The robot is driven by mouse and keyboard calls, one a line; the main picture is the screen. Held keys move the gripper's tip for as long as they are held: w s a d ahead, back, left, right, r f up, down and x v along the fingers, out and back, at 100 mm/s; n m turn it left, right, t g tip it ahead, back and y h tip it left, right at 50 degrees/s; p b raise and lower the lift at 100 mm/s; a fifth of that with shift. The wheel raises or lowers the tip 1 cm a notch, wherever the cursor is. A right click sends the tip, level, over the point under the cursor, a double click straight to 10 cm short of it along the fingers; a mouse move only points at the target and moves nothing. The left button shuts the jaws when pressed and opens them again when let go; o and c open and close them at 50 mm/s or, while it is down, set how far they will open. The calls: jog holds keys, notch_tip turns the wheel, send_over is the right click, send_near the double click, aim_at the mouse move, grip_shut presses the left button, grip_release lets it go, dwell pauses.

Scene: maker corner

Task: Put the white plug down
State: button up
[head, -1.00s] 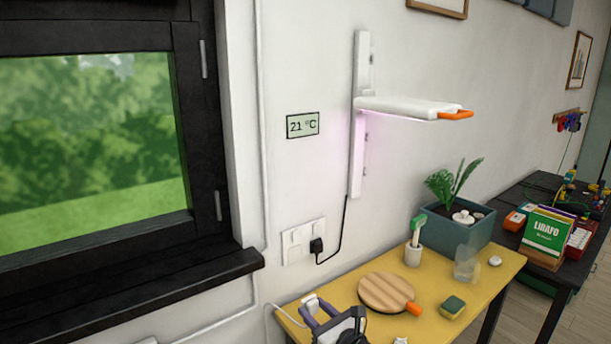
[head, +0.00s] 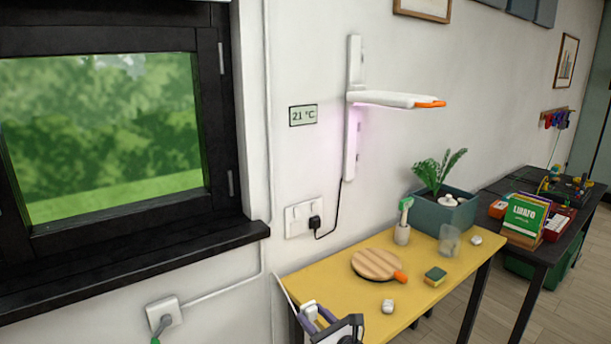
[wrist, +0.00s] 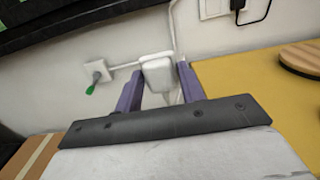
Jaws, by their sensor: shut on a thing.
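The white plug (wrist: 157,72) is between the two purple fingers of my gripper (wrist: 160,84), which is shut on it. A pale cable runs beside it in the wrist view. In the head view my gripper (head: 317,317) is at the bottom edge, by the left end of the yellow table (head: 330,282), with the plug (head: 309,307) partly hidden by the fingers. I cannot tell whether the plug touches the table.
A round wooden board (head: 377,264) with an orange handle, a small white object (head: 388,306), a sponge (head: 435,276) and a clear cup (head: 449,241) stand on the table. A wall socket (head: 303,217) holds a black plug. Another socket (head: 163,313) is at lower left.

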jog(key=s+d+f+m+t+h+b, duration=0.1)
jog(key=s+d+f+m+h+b, duration=0.15)
jog(key=f, duration=0.95)
jog(key=s+d+f+m+t+h+b, duration=0.1)
jog(key=s+f+m+h+b, duration=0.2)
jog(key=f, duration=0.8)
jog(key=s+d+f+m+t+h+b, duration=0.15)
jog(key=f+h, duration=0.35)
jog(key=f, duration=0.7)
jog(key=s+a+f+n+y, duration=0.1)
jog(key=a+f, duration=0.2)
jog(key=a, duration=0.3)
jog(key=s+a+f+y, duration=0.2)
jog(key=a+f, duration=0.1)
jog(key=a, duration=0.3)
jog(key=shift+s+d+r+m+h, duration=0.1)
jog(key=shift+s+d+m+h, duration=0.1)
jog(key=shift+s+d+h, duration=0.45)
jog(key=shift+s+d+f+m+h, duration=0.1)
jog(key=shift+s+d+m+h, duration=0.15)
jog(key=shift+d, duration=0.65)
jog(key=shift+s+d+r+m+h, duration=0.15)
jog(key=shift+s+d+h, duration=0.2)
jog(key=shift+d+h, duration=0.35)
